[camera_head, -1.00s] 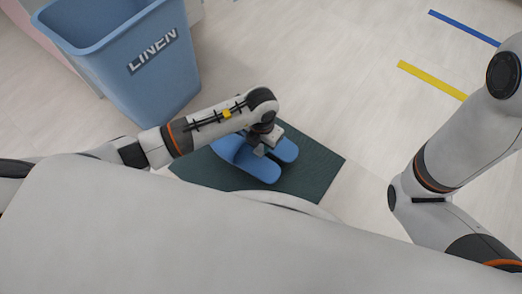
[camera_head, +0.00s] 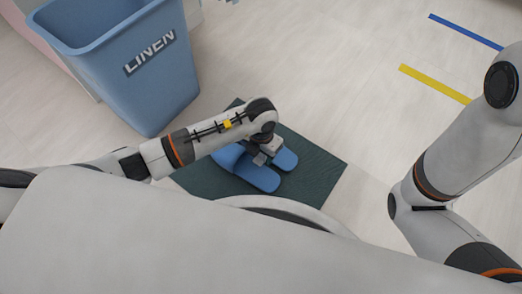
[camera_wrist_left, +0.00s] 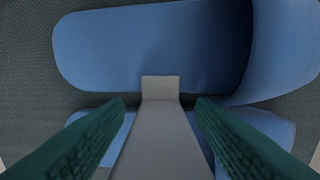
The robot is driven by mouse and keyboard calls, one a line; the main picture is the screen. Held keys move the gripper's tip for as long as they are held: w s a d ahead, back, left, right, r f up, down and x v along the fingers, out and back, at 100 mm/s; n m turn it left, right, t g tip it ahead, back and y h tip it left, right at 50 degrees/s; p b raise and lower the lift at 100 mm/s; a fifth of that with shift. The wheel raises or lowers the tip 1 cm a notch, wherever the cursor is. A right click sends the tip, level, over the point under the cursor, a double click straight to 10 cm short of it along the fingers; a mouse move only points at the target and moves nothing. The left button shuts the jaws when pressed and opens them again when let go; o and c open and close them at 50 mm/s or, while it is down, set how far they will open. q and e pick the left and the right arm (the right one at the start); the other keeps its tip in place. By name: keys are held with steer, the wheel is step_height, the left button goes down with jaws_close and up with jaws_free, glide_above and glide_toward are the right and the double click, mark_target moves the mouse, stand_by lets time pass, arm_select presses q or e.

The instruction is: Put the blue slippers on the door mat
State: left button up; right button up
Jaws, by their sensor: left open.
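Two blue slippers lie side by side on the dark green door mat (camera_head: 318,166). The nearer slipper (camera_head: 258,178) is mostly visible; the farther slipper (camera_head: 285,160) is partly hidden by my left arm. My left gripper (camera_head: 264,157) is above the pair, pointing down, with its jaws open. In the left wrist view one slipper (camera_wrist_left: 150,45) stretches across the top, beyond the fingertips. The other slipper (camera_wrist_left: 262,124) shows below it, partly behind the spread green-padded fingers (camera_wrist_left: 160,102). I cannot tell whether the fingers touch either slipper. My right gripper is out of view.
A blue linen bin (camera_head: 150,85) stands just left of the mat, close to my left arm. My right arm (camera_head: 455,150) is at the right. A yellow strip (camera_head: 433,83) and a blue strip (camera_head: 465,31) mark the floor at upper right. The floor between is clear.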

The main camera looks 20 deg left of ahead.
arm_select(q)
step_height(320, 180, up, 11)
steer(key=p, duration=0.8)
steer(key=shift+r+p, duration=0.15)
steer(key=shift+p, duration=0.25)
steer(key=shift+r+p, duration=0.3)
steer(key=shift+r, duration=0.15)
